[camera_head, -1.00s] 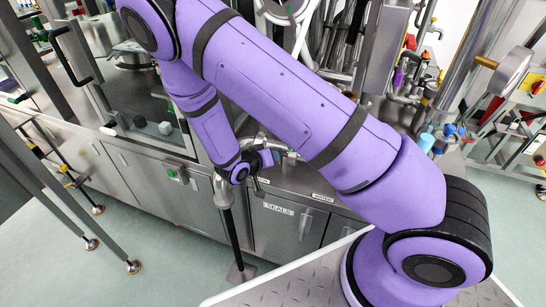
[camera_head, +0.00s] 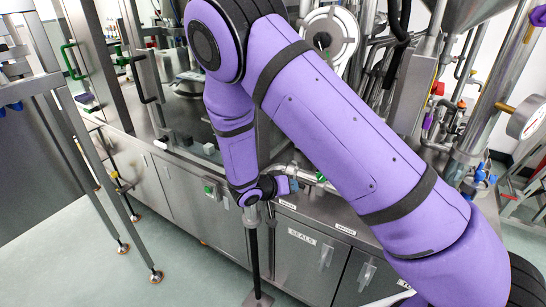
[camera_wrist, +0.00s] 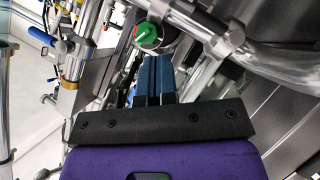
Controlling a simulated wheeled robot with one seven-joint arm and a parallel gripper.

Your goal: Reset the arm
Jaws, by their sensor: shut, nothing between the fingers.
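My purple arm (camera_head: 330,130) crosses the head view from the lower right up to an elbow and then down to the wrist, over the front of the steel machine. In the wrist view, my gripper (camera_wrist: 154,62) has its two blue fingers together, with nothing between them. Its fingertips are close to a green knob with a red mark (camera_wrist: 150,35) in that picture; I cannot tell if they touch. In the head view, the fingers are small and hard to make out by the wrist.
Steel cabinets, one labelled SEALS (camera_head: 301,237), stand below the wrist. A vertical post (camera_head: 254,245) stands under the wrist. Pipes and a pressure gauge (camera_head: 527,117) are at the right. A metal frame (camera_head: 95,150) stands at the left, with open floor (camera_head: 195,275) in front.

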